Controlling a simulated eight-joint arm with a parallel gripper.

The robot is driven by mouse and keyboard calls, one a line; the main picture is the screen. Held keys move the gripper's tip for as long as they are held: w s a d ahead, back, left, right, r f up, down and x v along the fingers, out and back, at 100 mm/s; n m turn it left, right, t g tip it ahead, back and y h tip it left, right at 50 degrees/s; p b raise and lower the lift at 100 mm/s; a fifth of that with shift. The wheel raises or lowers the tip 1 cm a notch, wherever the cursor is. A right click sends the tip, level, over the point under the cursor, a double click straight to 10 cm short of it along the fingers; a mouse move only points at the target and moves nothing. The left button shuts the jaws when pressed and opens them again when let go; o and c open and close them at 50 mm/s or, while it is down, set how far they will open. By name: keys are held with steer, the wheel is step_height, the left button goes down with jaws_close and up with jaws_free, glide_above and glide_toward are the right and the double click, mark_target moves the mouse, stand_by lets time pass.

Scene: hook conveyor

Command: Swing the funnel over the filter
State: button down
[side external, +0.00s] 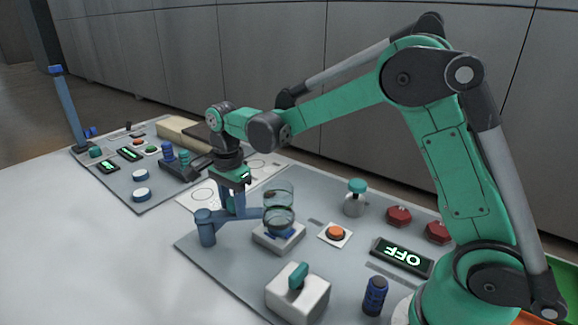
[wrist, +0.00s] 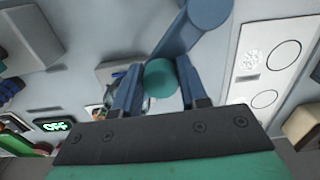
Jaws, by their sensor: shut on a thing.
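A clear, greenish funnel (side external: 278,200) sits at the end of a blue swing arm (side external: 238,215) carried on a short blue post (side external: 206,228); the post's top (wrist: 209,10) shows in the wrist view. In the side view the funnel appears above a pale block (side external: 278,243) with a blue top, likely the filter; exact alignment cannot be told. My gripper (side external: 235,202) points down at the swing arm. In the wrist view its blue fingers (wrist: 155,85) are shut on a round teal knob (wrist: 160,78). The block (wrist: 108,70) is partly hidden there by a finger.
An orange button (side external: 336,234), a teal-topped jar (side external: 355,196) and a lit OFF display (side external: 402,257) stand right of the block. A white box with a teal lever (side external: 298,290) is in front. Another control panel (side external: 140,165) lies left. The white table in front is clear.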

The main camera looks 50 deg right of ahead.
steer(key=shift+s+a+m, duration=0.1)
steer(key=shift+s+m, duration=0.05)
steer(key=shift+m, duration=0.15)
steer(key=shift+c, duration=2.3)
jaws_free()
steer(key=shift+r, duration=0.1)
steer(key=shift+r, duration=2.75)
